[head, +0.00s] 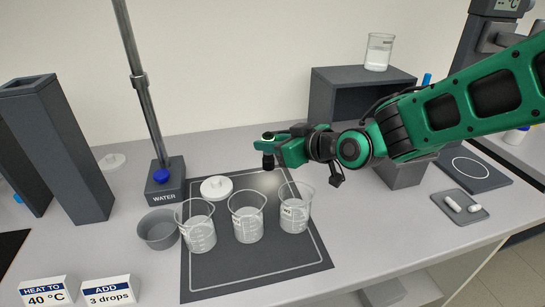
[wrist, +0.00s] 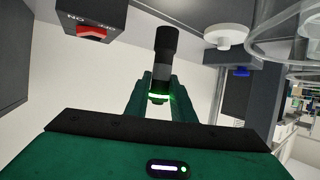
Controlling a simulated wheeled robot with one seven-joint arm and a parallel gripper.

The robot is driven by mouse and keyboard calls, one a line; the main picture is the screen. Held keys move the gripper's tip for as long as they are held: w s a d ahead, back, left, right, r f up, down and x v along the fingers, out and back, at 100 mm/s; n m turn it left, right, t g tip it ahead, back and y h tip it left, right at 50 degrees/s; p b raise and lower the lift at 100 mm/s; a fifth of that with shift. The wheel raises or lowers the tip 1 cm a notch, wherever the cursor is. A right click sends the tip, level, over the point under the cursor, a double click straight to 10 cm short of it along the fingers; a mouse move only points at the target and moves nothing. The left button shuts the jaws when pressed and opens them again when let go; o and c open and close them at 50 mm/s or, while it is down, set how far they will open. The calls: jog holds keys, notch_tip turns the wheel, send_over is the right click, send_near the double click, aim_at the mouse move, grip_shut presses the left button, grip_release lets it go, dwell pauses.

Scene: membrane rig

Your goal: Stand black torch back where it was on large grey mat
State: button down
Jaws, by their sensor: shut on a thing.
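The black torch (head: 268,160) is held by my gripper (head: 280,151) in the head view, above the far part of the large grey mat (head: 255,272). In the wrist view the torch (wrist: 165,55) stands out between the two green fingers of my gripper (wrist: 161,97), with a green glow at its near end. A pale patch of light shows below the torch in the head view. The torch looks roughly upright there, and I cannot tell whether its lower end touches the mat. My fingers are shut on it.
Three glass beakers (head: 248,228) stand on the mat in front of the torch. A white lid (head: 216,188) lies on the mat to the left. A grey bowl (head: 158,230) and the WATER stand (head: 165,185) are further left. A dark box (head: 345,95) stands behind.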

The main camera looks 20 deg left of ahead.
aim_at(272, 158)
jog(key=shift+w+d+f, duration=0.25)
jog(key=shift+w+f, duration=0.05)
jog(key=shift+f, duration=1.9)
jog(key=shift+f, duration=0.1)
jog(key=c, duration=1.5)
grip_release()
jog(key=shift+s, duration=0.1)
jog(key=v, duration=1.2)
